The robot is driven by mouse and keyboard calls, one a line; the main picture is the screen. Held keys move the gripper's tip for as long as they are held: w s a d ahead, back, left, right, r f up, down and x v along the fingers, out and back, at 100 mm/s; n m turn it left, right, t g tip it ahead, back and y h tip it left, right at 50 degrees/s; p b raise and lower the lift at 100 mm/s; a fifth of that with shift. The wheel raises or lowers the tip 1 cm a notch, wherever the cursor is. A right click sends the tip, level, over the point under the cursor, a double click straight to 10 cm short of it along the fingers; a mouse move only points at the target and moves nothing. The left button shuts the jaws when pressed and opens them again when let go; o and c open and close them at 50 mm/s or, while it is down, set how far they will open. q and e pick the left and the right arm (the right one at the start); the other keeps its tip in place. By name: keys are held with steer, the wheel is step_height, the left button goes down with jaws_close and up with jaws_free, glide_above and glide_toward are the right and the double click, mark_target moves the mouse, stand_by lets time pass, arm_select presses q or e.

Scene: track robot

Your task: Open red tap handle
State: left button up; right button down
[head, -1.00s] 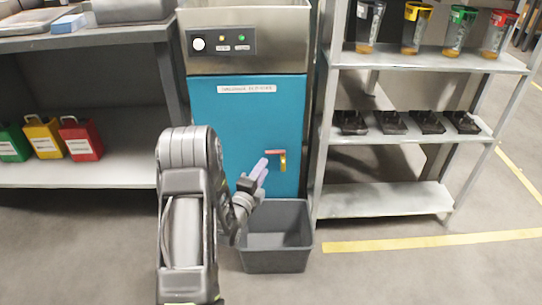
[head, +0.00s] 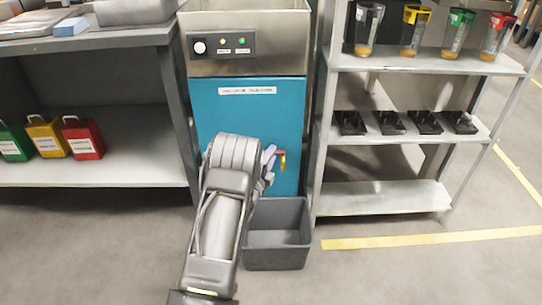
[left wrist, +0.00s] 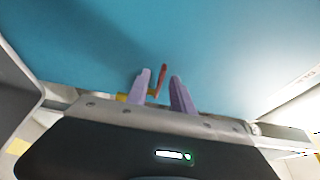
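A small tap with a red handle and a yellow body (head: 282,163) is on the front of the blue cabinet (head: 235,110), partly hidden behind my left gripper in the head view. My left gripper (head: 268,158) has pale purple fingers and is right at the tap. In the left wrist view the two fingers of my left gripper (left wrist: 160,78) stand apart. The red tap handle (left wrist: 162,72) shows between them, with a gap on each side. I cannot tell whether a finger touches it. My right gripper is not in view.
A grey open bin (head: 278,236) stands on the floor below the tap. A metal shelf rack (head: 400,197) with cups and black holders is close on the right. A shelf unit (head: 110,160) with green, yellow and red containers is on the left.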

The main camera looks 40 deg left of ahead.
arm_select(q)
steer(key=shift+w, duration=0.15)
steer(key=shift+c, duration=0.3)
jaws_close()
